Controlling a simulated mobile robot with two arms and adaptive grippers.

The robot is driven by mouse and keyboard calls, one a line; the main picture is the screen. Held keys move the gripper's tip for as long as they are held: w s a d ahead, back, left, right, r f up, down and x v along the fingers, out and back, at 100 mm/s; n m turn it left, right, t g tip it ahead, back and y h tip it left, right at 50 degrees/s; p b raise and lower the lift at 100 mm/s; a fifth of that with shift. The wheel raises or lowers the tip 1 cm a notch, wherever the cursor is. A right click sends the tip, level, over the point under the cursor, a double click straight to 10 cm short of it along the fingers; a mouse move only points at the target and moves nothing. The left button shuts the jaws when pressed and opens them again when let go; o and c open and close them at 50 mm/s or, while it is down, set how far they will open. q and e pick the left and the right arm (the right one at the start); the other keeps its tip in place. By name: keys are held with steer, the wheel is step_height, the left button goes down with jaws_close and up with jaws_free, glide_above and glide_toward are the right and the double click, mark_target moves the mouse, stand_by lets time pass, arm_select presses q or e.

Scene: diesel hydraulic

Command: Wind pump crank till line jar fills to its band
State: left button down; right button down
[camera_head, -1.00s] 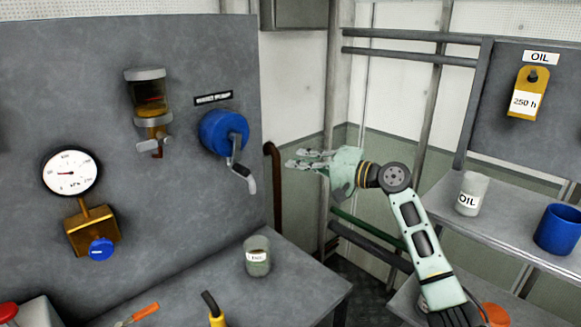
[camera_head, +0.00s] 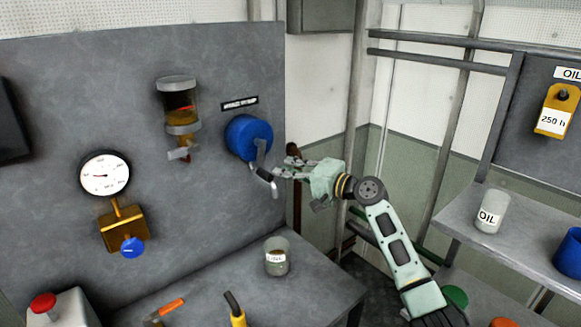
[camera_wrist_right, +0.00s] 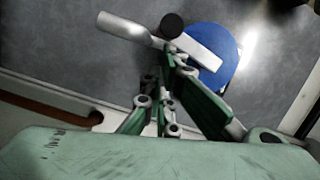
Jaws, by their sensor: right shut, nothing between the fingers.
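The pump (camera_head: 246,134) is a blue drum on the grey panel. Its crank (camera_head: 266,180) hangs down with a grey handle. My right gripper (camera_head: 284,172) is shut and empty, just right of the handle; I cannot tell whether it touches. In the right wrist view the crank handle (camera_wrist_right: 124,27) and blue pump (camera_wrist_right: 222,62) lie just beyond the fingers (camera_wrist_right: 172,62). A glass jar (camera_head: 180,98) on the panel has a red band and amber in its lower part; the exact level is unclear. My left gripper is not in view.
A gauge (camera_head: 105,175) and brass valve with blue knob (camera_head: 132,247) are on the panel. A labelled glass cup (camera_head: 277,258) and orange-handled tool (camera_head: 170,307) are on the bench. A brown pipe (camera_head: 297,205) stands behind my gripper. An OIL jar (camera_head: 491,212) stands on the right shelf.

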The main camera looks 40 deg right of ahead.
steer(key=a+m, duration=0.1)
steer(key=m, duration=0.1)
steer(key=a+f+m, duration=0.1)
steer(key=m, duration=0.1)
steer(key=shift+s+a+t+p, duration=0.15)
steer(key=shift+a+t+p, duration=0.2)
steer(key=shift+t, duration=0.05)
